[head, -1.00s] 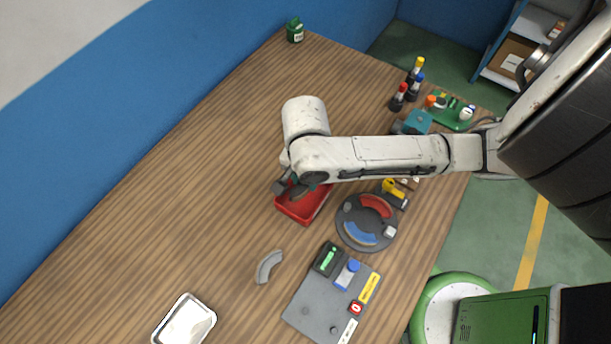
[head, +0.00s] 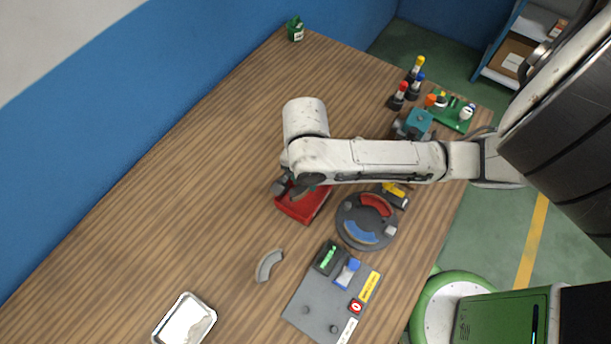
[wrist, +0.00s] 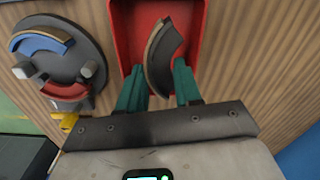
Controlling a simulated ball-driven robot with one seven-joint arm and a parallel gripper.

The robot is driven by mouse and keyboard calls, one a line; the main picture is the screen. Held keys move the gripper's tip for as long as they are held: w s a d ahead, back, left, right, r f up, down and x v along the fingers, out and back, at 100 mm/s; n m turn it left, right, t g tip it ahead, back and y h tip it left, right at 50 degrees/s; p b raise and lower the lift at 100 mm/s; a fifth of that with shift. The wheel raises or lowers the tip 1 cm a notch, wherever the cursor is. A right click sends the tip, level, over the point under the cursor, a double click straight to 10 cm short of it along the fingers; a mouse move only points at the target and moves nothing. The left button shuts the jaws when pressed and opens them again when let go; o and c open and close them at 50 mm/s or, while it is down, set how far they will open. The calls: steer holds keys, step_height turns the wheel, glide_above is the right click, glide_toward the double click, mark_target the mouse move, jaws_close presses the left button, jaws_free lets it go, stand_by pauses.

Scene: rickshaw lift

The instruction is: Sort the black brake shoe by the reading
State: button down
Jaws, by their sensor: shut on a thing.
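The black brake shoe (wrist: 160,58), a dark curved piece with a tan edge, is between my gripper's green fingertips (wrist: 160,85) in the wrist view. My gripper is shut on it. The shoe shows over the inside of the red tray (wrist: 122,35); I cannot tell whether it touches the floor. In the head view my gripper (head: 287,188) is at the red tray (head: 311,209), and my arm hides part of both. A grey board (head: 308,300) carries a dark device with a green display (head: 328,259), too small to read.
A dark round fixture (head: 343,217) with red and blue shoes stands right of the tray. A grey curved shoe (head: 269,265) and a silver tray (head: 207,318) lie in front. Bottles (head: 398,97) and a green board (head: 452,115) are at the back right. The left table is clear.

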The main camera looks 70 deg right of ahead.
steer(key=shift+f, duration=0.1)
stand_by(0.3)
steer(key=c, duration=0.7)
jaws_free()
steer(key=shift+o, duration=0.4)
steer(key=o, duration=0.3)
steer(key=shift+o, duration=0.2)
steer(key=shift+r, duration=3.5)
